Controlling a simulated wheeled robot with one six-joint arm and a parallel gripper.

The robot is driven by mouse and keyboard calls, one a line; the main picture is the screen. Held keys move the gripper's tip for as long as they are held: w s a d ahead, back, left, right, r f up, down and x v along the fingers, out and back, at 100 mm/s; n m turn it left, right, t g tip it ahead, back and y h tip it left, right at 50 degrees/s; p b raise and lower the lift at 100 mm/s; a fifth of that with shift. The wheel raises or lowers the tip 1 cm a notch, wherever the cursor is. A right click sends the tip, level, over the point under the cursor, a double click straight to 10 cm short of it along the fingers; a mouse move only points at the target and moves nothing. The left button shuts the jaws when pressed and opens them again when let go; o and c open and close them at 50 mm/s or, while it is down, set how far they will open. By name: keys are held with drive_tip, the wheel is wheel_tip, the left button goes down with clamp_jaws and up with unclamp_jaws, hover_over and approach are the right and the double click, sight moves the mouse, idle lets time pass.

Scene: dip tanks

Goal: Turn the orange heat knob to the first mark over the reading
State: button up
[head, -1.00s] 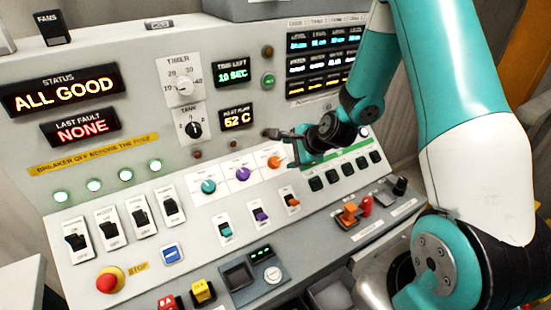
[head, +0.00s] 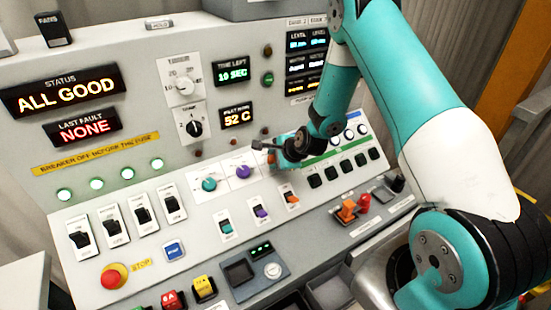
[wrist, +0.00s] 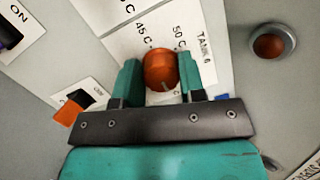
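The orange heat knob (wrist: 160,70) sits between the two teal fingers of my gripper (wrist: 160,78) in the wrist view. The fingers lie close against both sides of it, with no clear gap. A pale line on the knob points toward the bottom of the picture. The plate (wrist: 205,62) behind it shows marks 45 C and 50 C and the words TANK 6; other marks are hidden by the gripper. In the head view my gripper (head: 272,152) covers most of the knob. The heat display (head: 236,118) reads 52 C.
A teal knob (head: 209,184) and a purple knob (head: 243,172) are left of my gripper. An orange switch (head: 291,197) is below it. A dark orange lamp (wrist: 268,45) is at the right in the wrist view.

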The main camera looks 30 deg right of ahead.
drive_tip(key=shift+c, duration=1.1)
drive_tip(key=shift+n, duration=0.3)
drive_tip(key=n+g+b, duration=0.1)
drive_tip(key=n+b, duration=0.1)
drive_tip(key=n, duration=0.2)
drive_tip(key=n+b, duration=0.1)
drive_tip(key=n, duration=0.3)
drive_tip(key=shift+f+g+b, duration=0.1)
drive_tip(key=shift+g+b, duration=0.2)
drive_tip(key=n+b, duration=0.1)
drive_tip(key=n, duration=0.2)
drive_tip(key=shift+n+g, duration=0.3)
drive_tip(key=n+h+b, duration=0.1)
drive_tip(key=n+b, duration=0.1)
drive_tip(key=n, duration=0.4)
drive_tip(key=shift+d+g+b, duration=0.1)
drive_tip(key=shift+g+b, duration=0.2)
drive_tip(key=n+h+b, duration=0.1)
drive_tip(key=n, duration=0.3)
drive_tip(key=shift+n+b, duration=0.35)
drive_tip(key=shift+n, duration=0.05)
